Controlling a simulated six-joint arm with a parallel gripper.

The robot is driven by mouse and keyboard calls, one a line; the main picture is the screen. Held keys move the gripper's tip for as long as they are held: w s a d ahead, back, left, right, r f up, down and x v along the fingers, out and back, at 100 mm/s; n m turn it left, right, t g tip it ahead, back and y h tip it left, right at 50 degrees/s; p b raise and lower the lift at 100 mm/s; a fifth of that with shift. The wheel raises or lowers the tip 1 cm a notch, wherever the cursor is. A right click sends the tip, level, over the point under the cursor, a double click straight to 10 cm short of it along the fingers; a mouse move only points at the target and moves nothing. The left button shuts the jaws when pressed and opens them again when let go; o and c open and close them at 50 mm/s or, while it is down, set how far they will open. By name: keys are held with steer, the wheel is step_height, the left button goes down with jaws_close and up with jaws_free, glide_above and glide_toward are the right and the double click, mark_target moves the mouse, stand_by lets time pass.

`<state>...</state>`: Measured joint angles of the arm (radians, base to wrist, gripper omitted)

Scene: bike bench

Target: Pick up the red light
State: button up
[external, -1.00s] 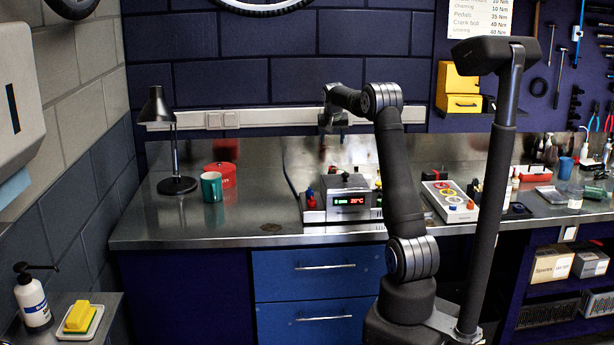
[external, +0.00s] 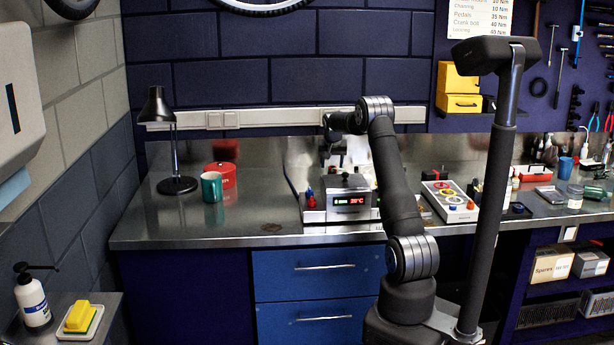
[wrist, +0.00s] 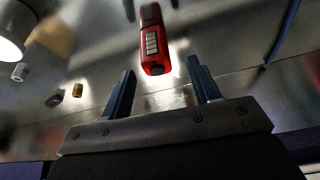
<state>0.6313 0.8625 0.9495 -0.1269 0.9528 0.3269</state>
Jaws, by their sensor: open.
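The red light (wrist: 157,45) shows in the wrist view at the top middle. It is a long red body with a pale ribbed panel on its face. My gripper (wrist: 162,67) is open, with its two blue-grey fingers apart and the near end of the light in line with the gap between them. I see no contact between the fingers and the light. In the external view my gripper (external: 329,150) hangs pointing down above the back of the bench, behind the grey box with a lit display (external: 348,195). I cannot clearly pick out the light there.
A teal mug (external: 212,187), a red tin (external: 222,175) and a black lamp (external: 175,150) stand at the left. A tray with coloured rings (external: 449,202) lies to the right of the box. Small nuts (wrist: 78,90) and a blue cable (wrist: 284,30) show in the wrist view.

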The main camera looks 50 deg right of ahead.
steer(key=x, duration=0.5)
steer(key=shift+s, duration=0.2)
steer(key=shift+c, duration=0.5)
steer(key=c, duration=1)
steer(key=shift+r, duration=0.1)
